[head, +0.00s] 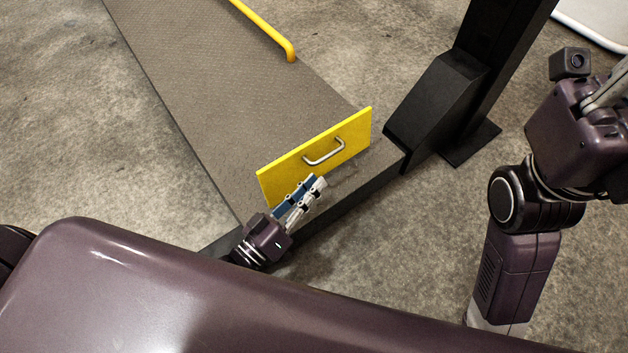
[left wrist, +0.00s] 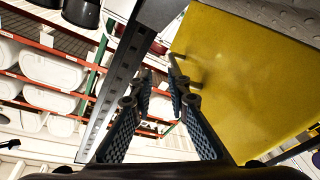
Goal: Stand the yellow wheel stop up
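The yellow wheel stop (head: 285,171) is a flat plate standing on edge across the near end of the ramp-like deck. It looks upright or nearly so; any slight tilt is hard to judge. A metal handle (head: 324,153) is on its near face. My left gripper (head: 318,183) is in front of the plate, just below the handle. In the left wrist view the fingers of my left gripper (left wrist: 160,75) are apart. The plate (left wrist: 235,75) fills the right side, and the handle (left wrist: 190,82) shows beside the right fingertip. Contact with the handle is unclear. My right gripper's fingertips are out of frame.
The dark deck (head: 200,80) runs away to the upper left, with a yellow rail (head: 265,30) on its right side. A black post with a sloped box (head: 435,100) stands right of the plate. Bare concrete floor (head: 400,250) lies in front and to the right.

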